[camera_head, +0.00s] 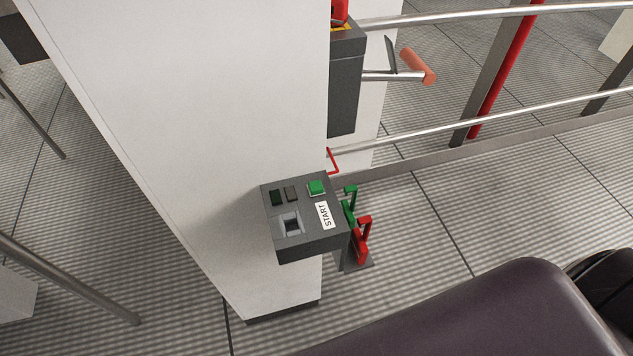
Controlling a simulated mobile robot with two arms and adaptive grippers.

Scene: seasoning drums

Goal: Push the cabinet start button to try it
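The cabinet (210,90) is a tall white column standing on a grey ribbed floor. A dark grey control box (312,247) juts out from its lower front. On the box's sloped top is a square green start button (317,187), with a white label reading START (325,215) below it. A dark green square, a grey switch and a recessed socket (291,224) are also on that top face. Nothing touches the button. Neither gripper shows in the head view.
Red and green lever-like parts (362,238) stand right beside the control box. A second grey box (345,85) and an orange-ended handle (417,66) are higher up. Metal rails (490,120) run to the right. A dark rounded surface (500,310) fills the lower right.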

